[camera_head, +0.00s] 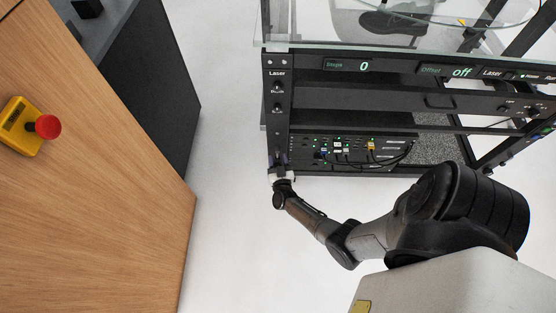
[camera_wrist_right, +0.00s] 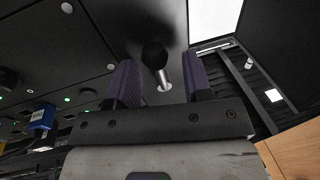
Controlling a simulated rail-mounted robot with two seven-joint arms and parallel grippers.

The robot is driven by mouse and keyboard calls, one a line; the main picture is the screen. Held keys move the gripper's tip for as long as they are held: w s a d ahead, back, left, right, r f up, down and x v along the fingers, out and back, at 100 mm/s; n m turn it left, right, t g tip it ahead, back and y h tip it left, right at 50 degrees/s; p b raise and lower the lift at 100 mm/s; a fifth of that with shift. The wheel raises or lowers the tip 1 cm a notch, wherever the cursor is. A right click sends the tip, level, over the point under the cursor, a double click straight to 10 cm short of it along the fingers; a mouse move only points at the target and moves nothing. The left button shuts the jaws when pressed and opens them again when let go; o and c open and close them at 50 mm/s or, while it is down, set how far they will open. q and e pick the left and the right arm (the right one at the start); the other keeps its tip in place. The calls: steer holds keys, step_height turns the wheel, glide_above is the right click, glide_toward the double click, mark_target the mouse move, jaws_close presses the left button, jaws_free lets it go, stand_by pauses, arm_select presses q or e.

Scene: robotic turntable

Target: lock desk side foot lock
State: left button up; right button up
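A lever with a round black knob (camera_wrist_right: 155,55) on a short metal stem stands out from a dark panel in the right wrist view. I take it for the foot lock's lever. My right gripper (camera_head: 280,160) is at the lower left post of the black turntable frame (camera_head: 277,119), on the side facing the wooden desk. Its two purple-padded fingers are open, one on each side of the lever, with a gap to either side. In the head view the gripper hides the lever. My left gripper is not in view.
The wooden desk (camera_head: 95,200) with a yellow emergency-stop box (camera_head: 22,125) is at the left. White floor (camera_head: 225,200) lies free between desk and frame. A panel with cables and green lights (camera_head: 345,150) sits right of my right gripper. A glass top (camera_head: 300,28) covers the frame.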

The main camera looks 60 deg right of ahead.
steer(key=shift+s+a+p, duration=0.35)
steer(key=shift+a, duration=0.05)
steer(key=shift+p+v, duration=1.8)
steer(key=shift+v, duration=4.6)
